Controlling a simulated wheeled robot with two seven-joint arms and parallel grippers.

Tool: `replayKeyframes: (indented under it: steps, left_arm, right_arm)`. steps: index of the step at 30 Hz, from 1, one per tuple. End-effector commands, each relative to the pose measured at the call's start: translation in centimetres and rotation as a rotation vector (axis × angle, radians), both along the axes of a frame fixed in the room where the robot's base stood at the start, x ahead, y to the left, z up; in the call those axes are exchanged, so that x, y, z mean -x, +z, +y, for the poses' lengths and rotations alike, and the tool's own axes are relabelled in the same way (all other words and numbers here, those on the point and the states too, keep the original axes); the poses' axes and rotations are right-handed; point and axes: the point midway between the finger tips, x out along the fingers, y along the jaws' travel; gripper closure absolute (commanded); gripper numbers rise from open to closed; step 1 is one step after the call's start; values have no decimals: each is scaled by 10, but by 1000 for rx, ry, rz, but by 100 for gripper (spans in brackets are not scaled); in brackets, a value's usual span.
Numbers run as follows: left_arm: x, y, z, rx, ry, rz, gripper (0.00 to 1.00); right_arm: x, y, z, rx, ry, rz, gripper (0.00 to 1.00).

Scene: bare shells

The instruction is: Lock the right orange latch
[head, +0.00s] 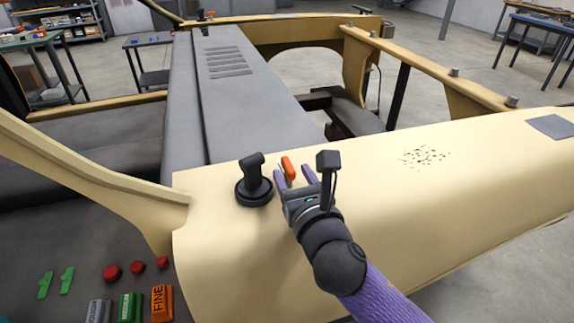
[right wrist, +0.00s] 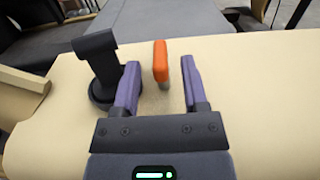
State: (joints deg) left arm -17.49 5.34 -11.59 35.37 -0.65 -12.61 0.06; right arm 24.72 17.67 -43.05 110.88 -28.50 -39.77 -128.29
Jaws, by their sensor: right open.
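The orange latch (head: 288,167) stands on the cream body panel, right of a black knobbed handle (head: 254,181). In the right wrist view the orange latch (right wrist: 160,62) stands upright between and slightly beyond the fingertips. My right gripper (head: 292,181) is open, its two purple fingers on either side of the latch's line; it also shows in the right wrist view (right wrist: 159,82). I cannot tell whether a finger touches the latch. The latch's lower part shows grey in the wrist view. My left gripper is not in view.
The black handle (right wrist: 100,72) stands close to the left finger. The cream panel (head: 390,200) is mostly clear to the right, with dark specks and a grey pad (head: 552,126). At lower left are red knobs (head: 110,272), green pieces and an orange block (head: 162,303).

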Motion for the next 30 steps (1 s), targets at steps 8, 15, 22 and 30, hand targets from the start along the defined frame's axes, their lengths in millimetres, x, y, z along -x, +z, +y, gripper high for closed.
replayKeyframes:
  steps: [8,15,22,30]
  left_arm:
    - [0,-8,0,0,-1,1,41]
    - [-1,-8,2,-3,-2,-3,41]
    - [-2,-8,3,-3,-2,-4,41]
    - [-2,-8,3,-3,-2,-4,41]
  right_arm:
    - [-30,-1,10,-2,1,2,44]
    - [-31,0,10,-2,1,1,44]
    - [-31,0,10,-2,1,2,86]
    - [-31,0,10,-2,1,2,100]
